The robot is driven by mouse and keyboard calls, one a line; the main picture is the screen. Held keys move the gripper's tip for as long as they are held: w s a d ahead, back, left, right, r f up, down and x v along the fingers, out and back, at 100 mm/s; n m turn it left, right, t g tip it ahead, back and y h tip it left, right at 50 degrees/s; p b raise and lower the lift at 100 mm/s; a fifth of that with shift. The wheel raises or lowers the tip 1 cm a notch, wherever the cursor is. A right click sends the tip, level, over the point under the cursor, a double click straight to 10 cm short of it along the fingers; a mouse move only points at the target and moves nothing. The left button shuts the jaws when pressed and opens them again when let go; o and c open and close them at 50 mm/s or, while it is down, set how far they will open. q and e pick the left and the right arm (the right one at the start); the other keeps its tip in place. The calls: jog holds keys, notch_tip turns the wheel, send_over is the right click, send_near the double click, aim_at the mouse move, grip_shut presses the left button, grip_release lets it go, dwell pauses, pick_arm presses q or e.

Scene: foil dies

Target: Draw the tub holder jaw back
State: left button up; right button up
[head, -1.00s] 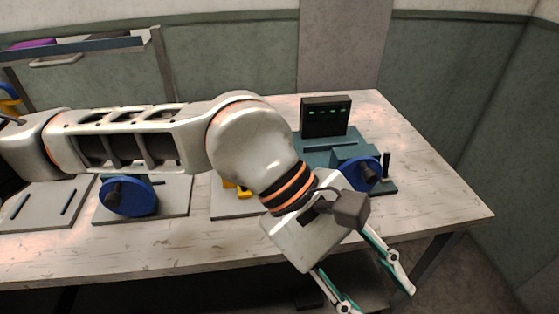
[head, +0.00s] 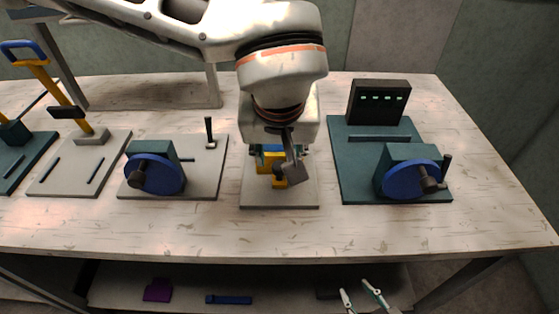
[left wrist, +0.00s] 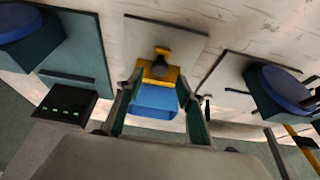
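The tub holder stands on a light grey plate (head: 262,199) at mid-bench, with a yellow jaw (head: 280,182) and a blue part (head: 263,163) behind it. In the left wrist view my left gripper (left wrist: 159,80) is open, fingers on both sides of the yellow jaw (left wrist: 165,74) and blue part (left wrist: 154,101). I cannot tell whether they touch. My right gripper (head: 360,292) shows at the bottom edge, open and empty, below the bench front.
A teal station (head: 345,165) with a dark display (head: 378,102) and blue wheel (head: 405,180) stands right. A grey plate (head: 205,180) with another blue wheel (head: 160,175) and a small upright post is left. The bench front is clear. Purple and blue items lie on the lower shelf (head: 190,285).

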aim_at(279, 166)
pick_arm(q)
jog(key=shift+x, duration=2.25)
grip_shut()
jog(key=shift+s, duration=1.75)
grip_release()
jog(key=shift+s, duration=0.1)
jog(key=v, duration=1.2)
